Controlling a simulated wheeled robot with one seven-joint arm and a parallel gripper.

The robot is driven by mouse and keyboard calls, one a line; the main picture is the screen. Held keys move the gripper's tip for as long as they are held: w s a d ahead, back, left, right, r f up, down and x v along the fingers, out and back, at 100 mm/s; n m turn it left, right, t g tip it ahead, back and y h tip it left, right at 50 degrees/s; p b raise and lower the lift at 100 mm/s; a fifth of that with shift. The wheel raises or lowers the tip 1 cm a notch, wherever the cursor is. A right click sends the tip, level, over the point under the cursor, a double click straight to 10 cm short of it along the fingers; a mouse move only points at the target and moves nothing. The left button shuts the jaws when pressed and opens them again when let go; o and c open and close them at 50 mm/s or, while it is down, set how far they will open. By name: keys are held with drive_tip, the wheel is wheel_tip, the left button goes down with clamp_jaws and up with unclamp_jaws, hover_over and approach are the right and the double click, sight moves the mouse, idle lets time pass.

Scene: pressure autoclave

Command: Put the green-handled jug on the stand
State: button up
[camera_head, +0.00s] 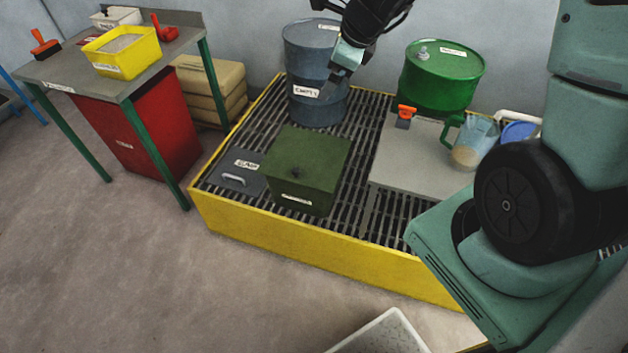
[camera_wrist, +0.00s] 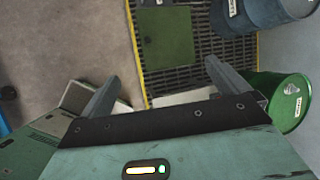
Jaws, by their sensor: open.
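The green-handled jug (camera_head: 478,137) is clear, with tan contents low inside. It sits upright on a light grey slab (camera_head: 405,168) at the right of the grating, its green handle towards the left. My gripper (camera_head: 337,80) is raised beside the blue-grey drum, left of the jug and well apart from it. In the wrist view my gripper (camera_wrist: 160,75) has its fingers spread with nothing between them. I cannot make out the jug in the wrist view. No label marks a stand, so I cannot tell which surface it is.
A yellow-edged grating (camera_head: 320,248) holds a dark green box (camera_head: 305,165), a blue-grey drum (camera_head: 315,60) and a green drum (camera_head: 440,85). An orange-handled tool (camera_head: 404,115) and a blue item (camera_head: 518,131) are near the jug. A table (camera_head: 75,75) stands left; floor between is clear.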

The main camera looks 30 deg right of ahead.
drive_tip(key=s+a+r+n+g+y, duration=0.1)
drive_tip(key=s+a+n+g, duration=0.1)
drive_tip(key=s+a+n, duration=0.65)
drive_tip(key=s+a+r+n+g+y, duration=0.2)
drive_tip(key=s+a+n, duration=0.4)
drive_tip(key=a+n, duration=0.55)
drive_tip(key=s+n+g+h, duration=0.1)
drive_tip(key=s+n+h, duration=0.2)
drive_tip(key=s+n, duration=0.9)
drive_tip(key=shift+s+a+r+n+g, duration=0.15)
drive_tip(key=shift+n+g, duration=0.25)
drive_tip(key=shift+n, duration=0.8)
